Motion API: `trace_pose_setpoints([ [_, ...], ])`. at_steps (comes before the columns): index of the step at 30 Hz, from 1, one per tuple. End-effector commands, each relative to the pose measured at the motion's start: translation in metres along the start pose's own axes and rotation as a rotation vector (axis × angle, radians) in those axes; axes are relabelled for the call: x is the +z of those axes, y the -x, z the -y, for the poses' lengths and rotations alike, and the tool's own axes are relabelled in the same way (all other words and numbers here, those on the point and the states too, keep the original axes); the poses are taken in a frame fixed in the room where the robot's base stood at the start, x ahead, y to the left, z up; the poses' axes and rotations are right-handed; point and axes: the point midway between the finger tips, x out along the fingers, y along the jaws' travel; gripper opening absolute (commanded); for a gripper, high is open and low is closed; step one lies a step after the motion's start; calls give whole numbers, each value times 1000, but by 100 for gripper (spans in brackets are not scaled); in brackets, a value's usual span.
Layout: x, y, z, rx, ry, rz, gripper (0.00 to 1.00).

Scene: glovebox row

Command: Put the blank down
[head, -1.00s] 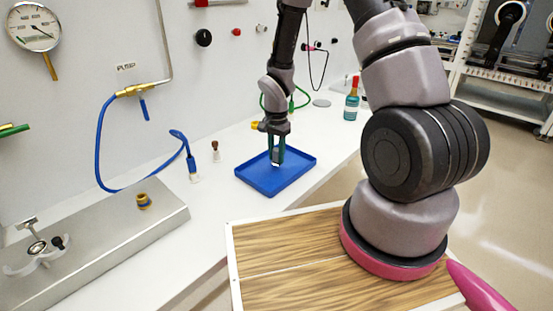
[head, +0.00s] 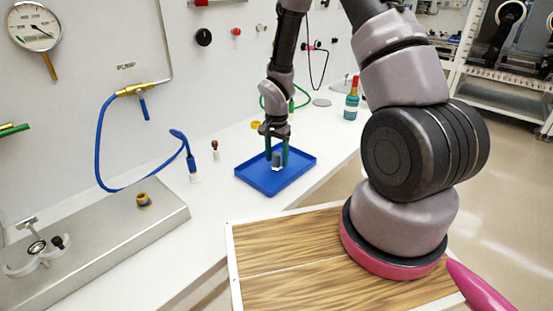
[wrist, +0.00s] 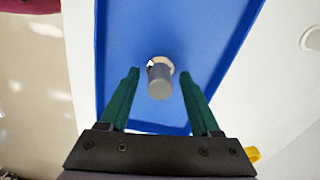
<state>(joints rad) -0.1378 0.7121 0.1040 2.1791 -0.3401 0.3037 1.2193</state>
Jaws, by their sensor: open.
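The blank (head: 277,160) is a small grey cylinder with a paler end, standing on the blue tray (head: 250,179). In the wrist view the blank (wrist: 159,84) shows between and just beyond the fingertips, over the tray floor (wrist: 165,25). My gripper (head: 276,162) is open, with its two green fingers on either side of the blank, low over the tray. In the wrist view my gripper (wrist: 160,85) shows a gap between each finger and the blank. The blank's contact with the tray is partly hard to see.
A green bottle with a red cap (head: 351,102) stands behind and right of the tray. A small stoppered vial (head: 216,151) and a blue hose (head: 176,145) are to its left. A metal fixture plate (head: 100,245) lies at the front left. White bench surface (head: 215,195) is free between.

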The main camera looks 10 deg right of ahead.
Motion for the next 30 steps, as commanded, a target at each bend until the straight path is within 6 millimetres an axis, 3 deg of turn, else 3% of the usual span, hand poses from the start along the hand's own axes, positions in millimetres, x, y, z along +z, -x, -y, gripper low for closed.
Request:
trace_pose_setpoints([
  [12,-1,85,1,-5,-2,-3,64],
  [18,0,110,0,-2,0,-1,64],
  [26,-1,123,-1,-9,3,-6,64],
  [30,-6,162,-9,-51,32,-38,64],
])
